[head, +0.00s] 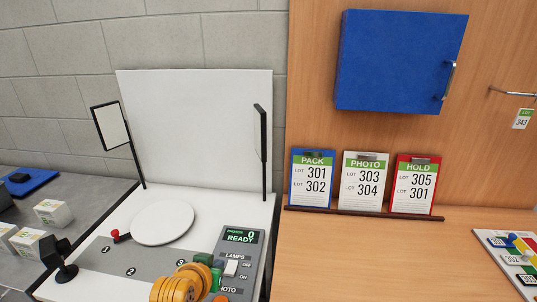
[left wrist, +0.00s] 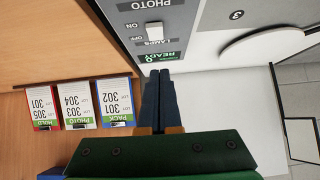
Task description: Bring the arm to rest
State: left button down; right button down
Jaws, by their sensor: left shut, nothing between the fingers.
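My left gripper (head: 212,270) is at the bottom of the head view, beside the grey control panel (head: 240,262), with my orange wrist behind it. In the left wrist view its dark fingers (left wrist: 158,88) are together, with nothing between them. The fingertips appear over the edge of the panel, near its READY display (left wrist: 162,57); I cannot tell whether they touch it. My right gripper is in neither view.
A white turntable (head: 163,223) stands in the photo booth, between two lamp panels (head: 111,125) (head: 260,133). PACK, PHOTO and HOLD clipboards (head: 366,182) stand on a ledge at the wall. White boxes (head: 53,212) sit at left. The wooden counter (head: 370,260) is clear in front.

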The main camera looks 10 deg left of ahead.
pick_arm(q)
jog(key=s+f, duration=0.2)
jog(key=s+f+g, duration=0.1)
jog(key=s+f, duration=0.1)
jog(key=s, duration=0.1)
jog(key=s+f+g, duration=0.1)
jog(key=s+f, duration=0.1)
jog(key=s, duration=0.1)
jog(key=shift+s+a+m, duration=0.2)
jog(key=shift+a+m, duration=0.1)
jog(key=shift+a, duration=0.05)
jog(key=s+f+m+g, duration=0.1)
jog(key=s+f+g, duration=0.15)
jog(key=s, duration=0.55)
jog(key=s+f+g, duration=0.2)
jog(key=s+f, duration=0.2)
jog(key=s, duration=0.4)
notch_tip(320, 180, down, 20)
jog(key=s+b, duration=0.2)
jog(key=b, duration=0.2)
jog(key=s+a+f+g+b, duration=0.1)
jog(key=s+f+g, duration=0.1)
jog(key=s+f, duration=0.9)
jog(key=shift+s+a+b, duration=0.3)
jog(key=shift+s+b, duration=0.1)
